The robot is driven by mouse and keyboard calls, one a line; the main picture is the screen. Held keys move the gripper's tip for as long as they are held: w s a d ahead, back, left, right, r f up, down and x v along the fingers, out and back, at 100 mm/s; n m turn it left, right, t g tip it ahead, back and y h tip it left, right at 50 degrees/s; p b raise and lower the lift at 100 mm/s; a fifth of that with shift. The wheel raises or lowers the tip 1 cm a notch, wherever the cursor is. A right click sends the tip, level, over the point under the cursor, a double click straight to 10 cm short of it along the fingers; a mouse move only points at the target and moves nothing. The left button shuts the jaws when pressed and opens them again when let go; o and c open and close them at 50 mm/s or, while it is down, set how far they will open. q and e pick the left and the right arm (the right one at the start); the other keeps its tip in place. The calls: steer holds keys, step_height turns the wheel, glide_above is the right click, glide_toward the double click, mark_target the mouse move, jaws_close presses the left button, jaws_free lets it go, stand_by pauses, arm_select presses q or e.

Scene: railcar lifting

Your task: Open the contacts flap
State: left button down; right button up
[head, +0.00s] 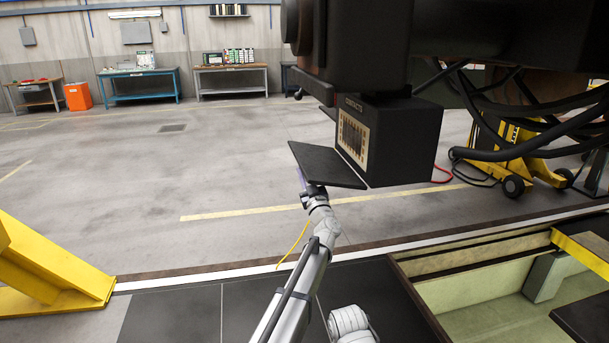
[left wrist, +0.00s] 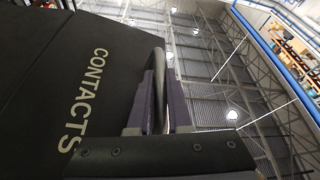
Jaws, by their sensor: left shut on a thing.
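The black contacts box (head: 405,140) hangs under the dark railcar body, with a pale panel of contacts (head: 353,138) showing on its front face. Its black flap (head: 325,166) is swung down and sticks out to the left, nearly level, from the lower edge of that face. My left gripper (head: 307,188) is at the flap's outer edge, below it. In the left wrist view, the flap's face (left wrist: 45,75) carries the word CONTACTS. There my left gripper (left wrist: 165,88) is shut on the flap's curved grey handle (left wrist: 158,57). My right gripper is not in view.
Thick black cables (head: 540,140) and a yellow wheeled jack (head: 515,150) are right of the box. A yellow stand (head: 45,270) is at left. An open pit (head: 490,300) lies at lower right. The floor left of the flap is clear, with workbenches (head: 142,85) far back.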

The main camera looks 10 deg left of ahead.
arm_select(q)
steer(key=shift+f, duration=0.35)
steer(key=c, duration=0.8)
jaws_free()
steer(key=shift+c, duration=0.2)
steer(key=b+v, duration=0.3)
steer(key=v, duration=0.4)
steer(key=shift+s, duration=0.35)
steer(key=shift+d+f, duration=0.1)
steer(key=shift+f, duration=0.05)
